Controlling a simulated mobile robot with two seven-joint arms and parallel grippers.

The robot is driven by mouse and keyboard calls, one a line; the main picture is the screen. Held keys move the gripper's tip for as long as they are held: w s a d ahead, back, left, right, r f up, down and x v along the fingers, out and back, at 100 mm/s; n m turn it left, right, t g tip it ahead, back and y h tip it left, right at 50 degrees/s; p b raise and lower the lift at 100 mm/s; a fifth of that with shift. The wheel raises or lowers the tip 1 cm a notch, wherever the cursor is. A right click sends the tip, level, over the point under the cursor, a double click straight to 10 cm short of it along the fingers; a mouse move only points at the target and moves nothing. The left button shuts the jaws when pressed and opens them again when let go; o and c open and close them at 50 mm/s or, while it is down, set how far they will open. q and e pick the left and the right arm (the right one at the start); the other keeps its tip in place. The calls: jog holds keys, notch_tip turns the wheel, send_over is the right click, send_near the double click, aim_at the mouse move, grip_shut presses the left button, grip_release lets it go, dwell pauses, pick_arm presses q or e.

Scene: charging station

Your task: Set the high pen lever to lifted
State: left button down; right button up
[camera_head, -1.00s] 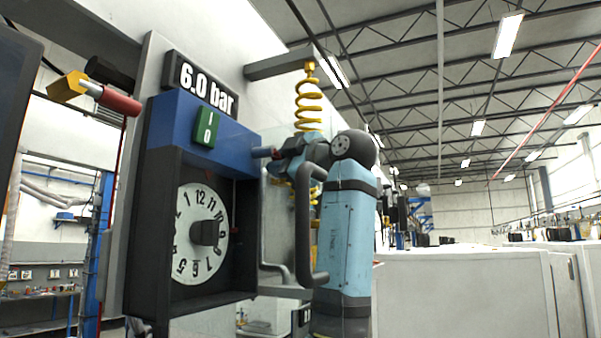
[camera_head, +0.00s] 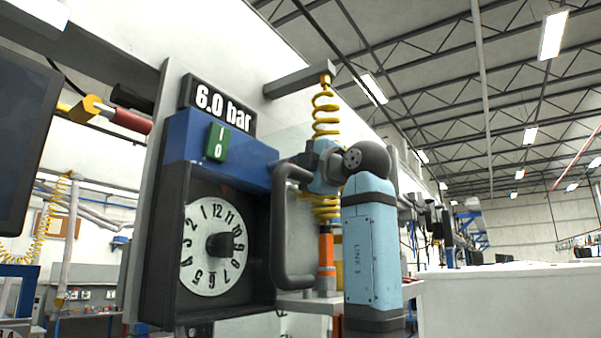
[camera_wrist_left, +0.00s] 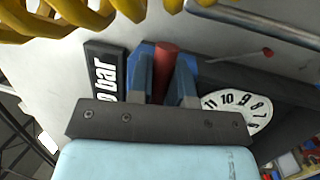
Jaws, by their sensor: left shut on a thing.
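My left gripper (camera_wrist_left: 162,72) is shut on a red cylindrical grip (camera_wrist_left: 166,60), which shows between its two blue fingers in the wrist view. In the head view the left gripper (camera_head: 286,163) is at the right side of the blue-topped box (camera_head: 185,140); my own arm partly hides the fingertips and the grip. A thin rod with a small red ball (camera_wrist_left: 267,51) lies near the dial in the wrist view. No label marks any part as the high pen lever, so I cannot tell which it is. My right gripper is not in view.
The box carries a numbered dial (camera_head: 203,222), a green I/0 switch (camera_head: 217,142) and a "6.0 bar" sign (camera_head: 222,105). A yellow coiled hose (camera_head: 326,112) hangs close behind my wrist, with an orange tool (camera_head: 326,252) below. A red-and-yellow handle (camera_head: 125,118) juts at upper left.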

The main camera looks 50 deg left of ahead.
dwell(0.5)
pick_arm(q)
jog(key=c, duration=1.1)
grip_release()
jog(key=shift+o, duration=0.2)
jog(key=d+f+b, duration=0.2)
jog(key=d+b, duration=0.1)
jog(key=d, duration=1)
jog(key=shift+d+f, duration=0.3)
jog(key=shift+d, duration=0.05)
